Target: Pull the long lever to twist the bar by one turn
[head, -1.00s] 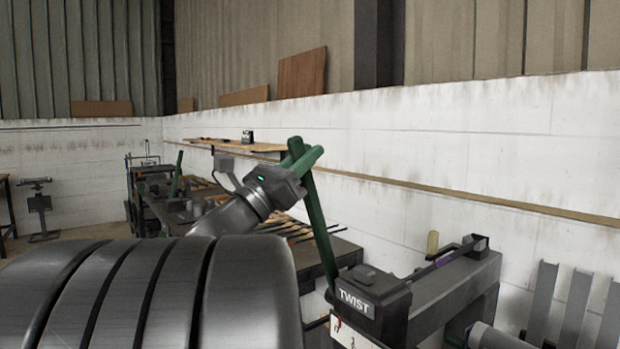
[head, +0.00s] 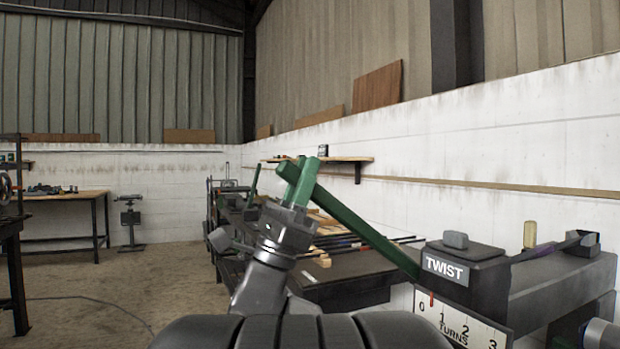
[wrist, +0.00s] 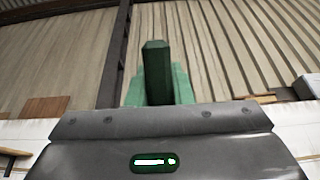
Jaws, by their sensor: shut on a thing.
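The long green lever (head: 365,232) slants up and left from the black TWIST box (head: 462,268) in the head view. My gripper (head: 298,184) is shut on the lever near its upper end, with green fingers around it. In the wrist view the dark green lever (wrist: 157,72) stands between the lighter green fingers. A white TURNS scale (head: 460,322) marked 0 to 3 sits below the box. Its red pointer (head: 431,299) is between 0 and 1.
A dark workbench (head: 350,272) with tools and bars stands behind my arm, left of the machine. A wooden shelf (head: 335,159) is on the white wall. A wooden-topped table (head: 75,195) and a stand (head: 131,222) are far left. The floor (head: 120,290) between is largely open.

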